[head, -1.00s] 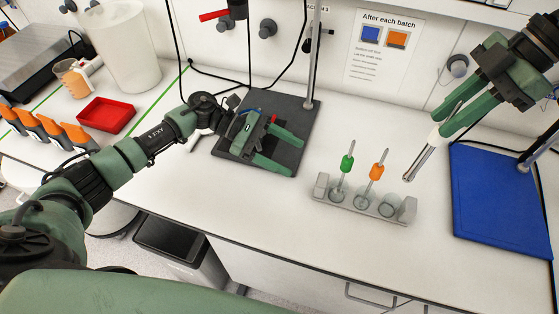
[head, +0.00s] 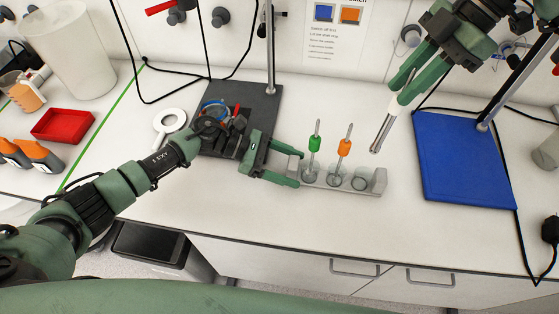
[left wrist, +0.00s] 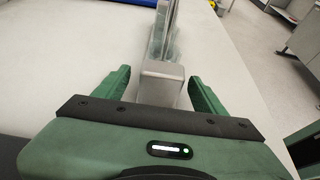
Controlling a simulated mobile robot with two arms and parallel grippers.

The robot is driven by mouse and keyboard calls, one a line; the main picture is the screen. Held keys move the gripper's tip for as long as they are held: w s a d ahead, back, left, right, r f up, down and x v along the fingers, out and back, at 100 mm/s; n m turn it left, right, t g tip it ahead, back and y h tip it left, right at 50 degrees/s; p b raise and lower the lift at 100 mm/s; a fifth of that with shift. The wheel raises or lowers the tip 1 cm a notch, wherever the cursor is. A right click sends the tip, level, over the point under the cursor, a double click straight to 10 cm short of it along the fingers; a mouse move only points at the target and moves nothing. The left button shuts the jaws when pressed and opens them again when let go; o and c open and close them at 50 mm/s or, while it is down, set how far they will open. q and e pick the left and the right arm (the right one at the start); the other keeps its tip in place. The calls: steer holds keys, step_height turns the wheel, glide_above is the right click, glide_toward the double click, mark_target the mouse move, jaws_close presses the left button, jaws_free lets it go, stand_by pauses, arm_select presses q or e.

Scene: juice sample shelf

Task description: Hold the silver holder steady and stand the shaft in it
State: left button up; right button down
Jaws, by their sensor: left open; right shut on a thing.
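The silver holder (head: 314,186) stands on the white bench with round glass-like wells; its end block also shows in the left wrist view (left wrist: 161,81). A green-collared shaft (head: 314,145) and an orange-collared shaft (head: 344,148) stand in it; the well at the right (head: 361,180) is empty. My left gripper (head: 297,168) is open, its fingers either side of the holder's left end; in the left wrist view (left wrist: 160,88) gaps show between fingers and block. My right gripper (head: 392,95) is shut on a shaft with a white collar (head: 393,108), held tilted above the bench, up and right of the holder.
A blue mat (head: 465,165) with a stand lies to the right. A dark stand base (head: 255,105) is behind my left arm, with a white ring-shaped object (head: 170,122) beside it. A red tray (head: 63,125) is at the far left. The bench in front of the holder is clear.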

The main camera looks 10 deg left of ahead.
mark_target(382, 138)
arm_select(q)
steer(key=shift+d, duration=0.2)
jaws_close()
arm_select(e)
steer(key=shift+m, duration=0.3)
step_height(382, 138, down, 10)
steer(key=shift+a+r, duration=0.1)
steer(key=shift+a, duration=0.05)
steer(key=shift+f, duration=2.35)
steer(key=c, duration=1.2)
jaws_free()
steer(key=shift+c, duration=0.2)
steer(key=shift+r, duration=0.1)
